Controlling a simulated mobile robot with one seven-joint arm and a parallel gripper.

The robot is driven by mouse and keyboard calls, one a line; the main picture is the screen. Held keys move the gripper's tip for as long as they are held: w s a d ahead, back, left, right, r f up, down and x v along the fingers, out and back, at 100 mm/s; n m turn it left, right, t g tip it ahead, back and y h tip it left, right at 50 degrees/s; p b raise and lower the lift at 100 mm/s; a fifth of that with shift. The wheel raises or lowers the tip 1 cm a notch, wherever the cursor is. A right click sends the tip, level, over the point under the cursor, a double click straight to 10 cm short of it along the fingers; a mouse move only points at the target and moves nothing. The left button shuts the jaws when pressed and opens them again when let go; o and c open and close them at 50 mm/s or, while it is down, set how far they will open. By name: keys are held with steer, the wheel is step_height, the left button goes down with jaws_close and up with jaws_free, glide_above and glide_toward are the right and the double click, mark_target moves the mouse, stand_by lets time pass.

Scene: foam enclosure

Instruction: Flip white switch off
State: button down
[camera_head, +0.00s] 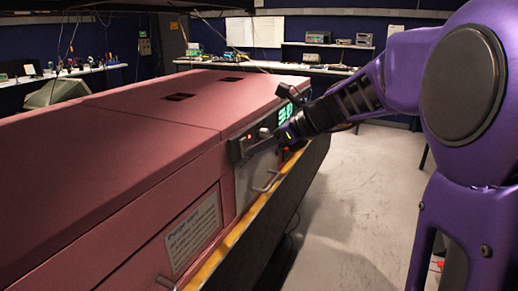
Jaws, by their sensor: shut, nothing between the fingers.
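The control panel (243,181) is a grey plate on the side of the long pink enclosure, with a small red light and a green lit display (285,113). A small pale part (264,132) shows on the panel beside the red light; it may be the white switch, but it is too small to tell its position. My gripper (284,137) is at the end of my purple arm, close in front of the panel's right part. It is shut with nothing in it. It hides part of the panel, and I cannot tell whether it touches the panel.
The pink enclosure (120,123) fills the left and middle, with metal handles and a yellow edge strip (212,263) along its lower side. Workbenches with small equipment (317,37) stand along the back wall.

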steer(key=shift+w+a+f+p, duration=0.1)
steer(key=shift+a+p, duration=0.05)
steer(key=shift+p, duration=0.15)
steer(key=shift+r+p, duration=0.85)
steer(key=shift+p, duration=0.1)
